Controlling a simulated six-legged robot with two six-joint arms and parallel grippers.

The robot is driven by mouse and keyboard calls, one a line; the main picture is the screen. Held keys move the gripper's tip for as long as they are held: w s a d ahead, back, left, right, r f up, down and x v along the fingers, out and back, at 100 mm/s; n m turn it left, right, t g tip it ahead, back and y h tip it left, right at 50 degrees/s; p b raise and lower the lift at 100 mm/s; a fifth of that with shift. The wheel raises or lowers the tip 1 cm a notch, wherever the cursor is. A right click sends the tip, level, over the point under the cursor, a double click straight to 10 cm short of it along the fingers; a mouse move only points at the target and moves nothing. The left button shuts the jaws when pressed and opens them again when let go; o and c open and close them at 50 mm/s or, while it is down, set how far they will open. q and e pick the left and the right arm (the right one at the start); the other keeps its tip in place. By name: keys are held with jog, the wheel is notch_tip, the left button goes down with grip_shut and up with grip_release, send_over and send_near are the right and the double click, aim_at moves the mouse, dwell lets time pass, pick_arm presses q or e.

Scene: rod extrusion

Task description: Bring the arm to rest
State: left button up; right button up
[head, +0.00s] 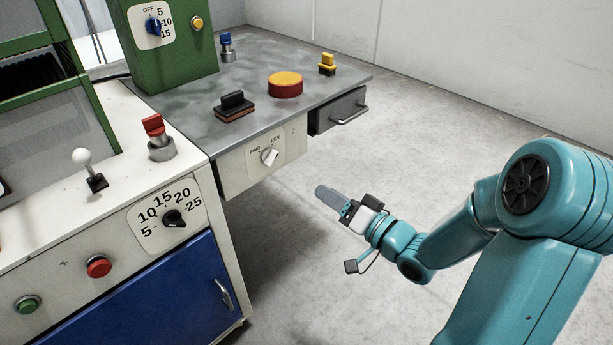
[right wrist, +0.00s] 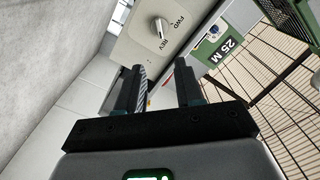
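My teal right arm (head: 450,235) comes in from the right in the head view. Its gripper (head: 328,195) is out over open floor, apart from the bench and pointing toward the front of the grey worktop. In the right wrist view the two dark fingers of this gripper (right wrist: 158,80) stand apart with nothing held between them. The white FWD/REV selector knob (head: 269,157) is ahead of the gripper, on the panel under the worktop. It also shows in the right wrist view (right wrist: 158,26), beyond the fingertips. My left arm and gripper are not in view.
The grey worktop (head: 262,64) carries a red-and-yellow button (head: 285,84), a black rocker (head: 234,107) and a yellow switch (head: 327,64). A drawer (head: 339,111) juts out below its edge. A white console (head: 50,215) with a blue door (head: 170,295) stands left. The floor around my arm is clear.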

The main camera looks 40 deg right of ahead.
jog(key=w+a+f+n+g+y, duration=0.1)
jog(key=w+a+f+g+y, duration=0.15)
jog(key=a+f, duration=0.75)
jog(key=w+a+f+g+y, duration=0.2)
jog(key=a+f+g, duration=0.2)
jog(key=a+f, duration=0.55)
jog(key=s+a+f+n+g+h, duration=0.1)
jog(key=s+a+f+n+g, duration=0.1)
jog(key=s+a+f+g, duration=0.65)
jog(key=s+d+f+n+g+h, duration=0.1)
jog(key=s+d+f+n+g, duration=0.2)
jog(key=s+f, duration=0.45)
notch_tip(320, 180, up, 28)
jog(key=s+p, duration=0.1)
jog(key=p, duration=2.5)
jog(key=shift+a+f, duration=0.15)
jog(key=shift+f, duration=0.05)
